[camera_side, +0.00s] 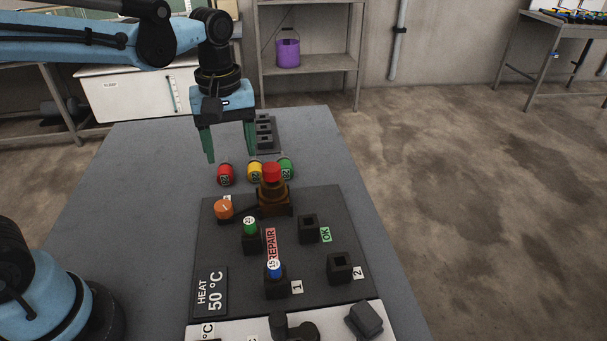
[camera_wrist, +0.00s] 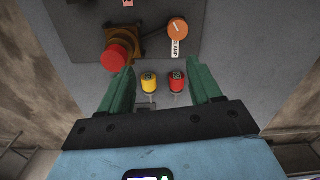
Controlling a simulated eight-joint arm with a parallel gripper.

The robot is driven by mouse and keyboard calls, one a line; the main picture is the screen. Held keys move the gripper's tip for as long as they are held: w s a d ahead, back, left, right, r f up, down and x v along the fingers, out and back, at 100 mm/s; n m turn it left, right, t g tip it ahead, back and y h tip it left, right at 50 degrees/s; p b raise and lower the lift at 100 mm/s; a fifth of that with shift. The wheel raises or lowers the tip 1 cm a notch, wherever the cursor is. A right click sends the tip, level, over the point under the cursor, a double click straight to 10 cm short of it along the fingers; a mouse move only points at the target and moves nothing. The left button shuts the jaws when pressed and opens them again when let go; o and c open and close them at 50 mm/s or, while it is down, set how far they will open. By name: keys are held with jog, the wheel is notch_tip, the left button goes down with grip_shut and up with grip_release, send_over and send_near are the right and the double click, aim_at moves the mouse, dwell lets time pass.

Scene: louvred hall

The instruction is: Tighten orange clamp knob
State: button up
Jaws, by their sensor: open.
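The orange clamp knob (camera_side: 223,209) sits at the far left corner of the dark panel. It also shows in the wrist view (camera_wrist: 177,27), with a white CLAMP label (camera_wrist: 176,47) beside it. A dark lever runs from near the knob to a brown fixture (camera_side: 274,197) holding a red-topped part (camera_side: 271,172). My gripper (camera_side: 229,155) is open and empty, above the table behind the knob. In the wrist view its green fingers (camera_wrist: 160,85) are spread wide, apart from the knob, with the yellow and red cylinders showing between them.
Red (camera_side: 225,175), yellow (camera_side: 254,171) and green (camera_side: 286,168) cylinders lie behind the panel (camera_side: 310,268). Green-topped (camera_side: 250,228) and blue-topped (camera_side: 273,270) parts stand in sockets. Empty sockets marked OK (camera_side: 308,229) and 2 (camera_side: 339,268) are at right. The table's left side is clear.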

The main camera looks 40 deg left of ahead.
jog(key=m, duration=0.2)
send_over(223, 205)
notch_tip(223, 205, down, 4)
jog(key=shift+f, duration=3.95)
jog(key=shift+f, duration=0.15)
jog(key=shift+f, duration=0.75)
jog(key=shift+c, duration=0.5)
grip_shut()
